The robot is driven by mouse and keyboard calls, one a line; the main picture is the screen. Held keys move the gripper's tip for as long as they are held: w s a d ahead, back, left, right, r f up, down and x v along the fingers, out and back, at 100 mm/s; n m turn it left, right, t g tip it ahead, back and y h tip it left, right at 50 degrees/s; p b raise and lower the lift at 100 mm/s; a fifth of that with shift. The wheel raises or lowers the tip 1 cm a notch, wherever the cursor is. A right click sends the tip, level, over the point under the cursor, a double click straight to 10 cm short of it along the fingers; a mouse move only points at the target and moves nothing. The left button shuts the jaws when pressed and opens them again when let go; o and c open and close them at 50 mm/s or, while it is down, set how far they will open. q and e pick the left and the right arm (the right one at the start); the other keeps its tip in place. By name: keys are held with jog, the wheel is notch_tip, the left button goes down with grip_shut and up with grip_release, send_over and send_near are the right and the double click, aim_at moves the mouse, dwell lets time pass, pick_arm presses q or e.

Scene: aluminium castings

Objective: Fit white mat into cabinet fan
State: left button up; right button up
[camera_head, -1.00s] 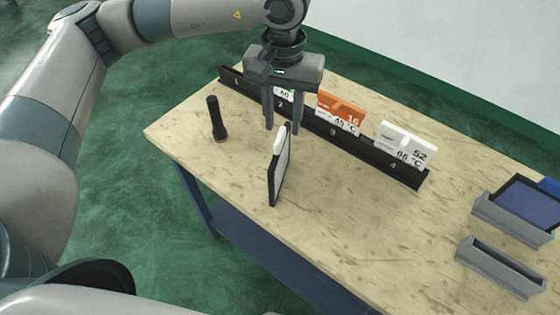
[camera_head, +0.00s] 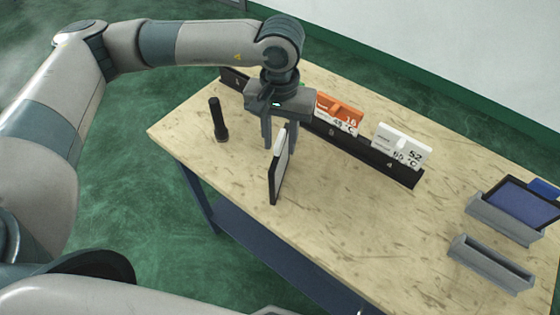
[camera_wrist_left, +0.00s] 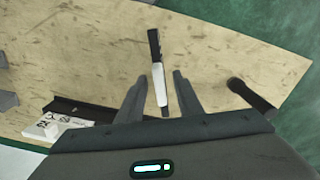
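A thin dark-framed panel (camera_head: 274,182), which looks like the cabinet fan frame, stands upright on the table. A white piece (camera_head: 281,148) shows along its upper part; I cannot tell how the two join. My left gripper (camera_head: 279,147) points down over the panel's upper end. In the left wrist view its fingers (camera_wrist_left: 159,80) are apart, one on each side of the white piece (camera_wrist_left: 159,84), with gaps showing. Position 2 is hidden behind my gripper. My right gripper is not in view.
An orange card (camera_head: 340,108) stands in the black rack (camera_head: 362,155). A black torch-like cylinder (camera_head: 218,120) stands at the left. Grey holders (camera_head: 490,265) are at the right, one with a blue dark-framed panel (camera_head: 520,200). The front middle of the table is clear.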

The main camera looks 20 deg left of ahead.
pick_arm(q)
grip_shut()
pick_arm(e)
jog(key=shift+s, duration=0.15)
pick_arm(q)
jog(key=shift+r, duration=0.15)
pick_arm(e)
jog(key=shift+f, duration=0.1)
